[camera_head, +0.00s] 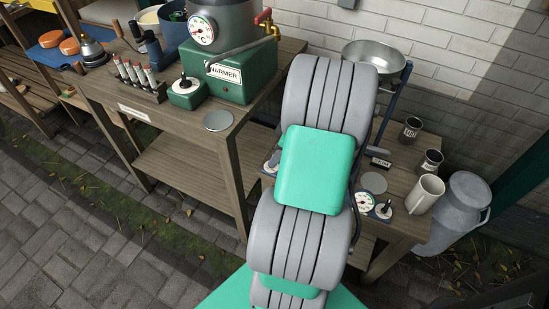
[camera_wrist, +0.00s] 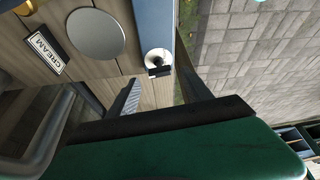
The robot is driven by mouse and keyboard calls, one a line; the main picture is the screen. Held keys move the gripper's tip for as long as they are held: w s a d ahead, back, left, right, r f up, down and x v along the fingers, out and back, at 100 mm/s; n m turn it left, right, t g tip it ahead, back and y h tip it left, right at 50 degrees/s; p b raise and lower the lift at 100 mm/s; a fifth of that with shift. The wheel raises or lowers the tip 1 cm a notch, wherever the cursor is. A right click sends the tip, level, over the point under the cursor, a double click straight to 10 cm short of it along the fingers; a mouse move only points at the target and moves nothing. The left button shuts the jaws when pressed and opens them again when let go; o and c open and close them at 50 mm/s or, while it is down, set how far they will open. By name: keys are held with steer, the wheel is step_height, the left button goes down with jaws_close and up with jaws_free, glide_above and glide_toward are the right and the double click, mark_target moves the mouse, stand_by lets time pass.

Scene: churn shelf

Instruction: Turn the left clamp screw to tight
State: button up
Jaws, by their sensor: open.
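A clamp screw (camera_wrist: 155,58), a round white disc with a dark knob and a small black block beside it, sits at the end of a blue strip (camera_wrist: 151,25) in the wrist view. It seems to be the left one; my arm hides this spot in the head view. The head view does not show my gripper.
A grey disc (camera_wrist: 96,34) and a CREAM sign (camera_wrist: 45,50) lie near the screw. A WARMER box (camera_head: 228,75) stands on the left bench. Paving is below.

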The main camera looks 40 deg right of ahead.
steer(key=shift+x, duration=1.45)
steer(key=shift+c, duration=0.5)
jaws_close()
